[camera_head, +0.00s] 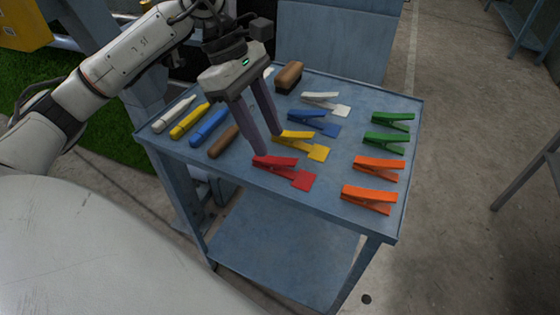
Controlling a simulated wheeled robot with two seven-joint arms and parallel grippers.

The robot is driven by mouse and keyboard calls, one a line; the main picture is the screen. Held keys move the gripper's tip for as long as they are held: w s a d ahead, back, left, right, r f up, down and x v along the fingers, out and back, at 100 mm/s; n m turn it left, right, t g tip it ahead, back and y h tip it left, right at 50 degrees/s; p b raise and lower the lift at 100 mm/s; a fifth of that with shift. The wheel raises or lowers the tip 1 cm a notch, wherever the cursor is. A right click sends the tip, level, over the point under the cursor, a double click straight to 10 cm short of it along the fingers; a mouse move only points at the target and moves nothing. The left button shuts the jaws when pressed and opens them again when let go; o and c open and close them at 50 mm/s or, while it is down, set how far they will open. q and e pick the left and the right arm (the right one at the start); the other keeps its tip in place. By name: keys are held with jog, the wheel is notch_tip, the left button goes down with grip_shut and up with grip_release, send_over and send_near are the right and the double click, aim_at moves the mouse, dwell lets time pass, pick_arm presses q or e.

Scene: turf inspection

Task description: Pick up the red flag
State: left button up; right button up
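The red flag (300,180) lies flat at the front edge of the blue-grey cart top (330,190). It looks like a red clip with a square red tab on its right end. My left gripper (270,143) reaches down over the cart from the upper left, its two fingers apart with nothing visible between them. Its fingertips show just behind the red flag's clip end, beside the yellow flag (317,152). I cannot tell whether they touch anything. My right gripper is not in view.
A blue flag (328,129) and a white flag (341,109) lie behind the yellow one. Green clips (387,140) and orange clips (368,200) line the right side. White, yellow, blue and brown handles (210,127) and a brown brush (290,74) lie left and back.

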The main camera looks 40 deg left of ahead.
aim_at(276, 159)
pick_arm(q)
jog(key=x, duration=0.6)
jog(key=shift+a+p, duration=0.15)
jog(key=shift+p, duration=0.2)
jog(key=c, duration=0.9)
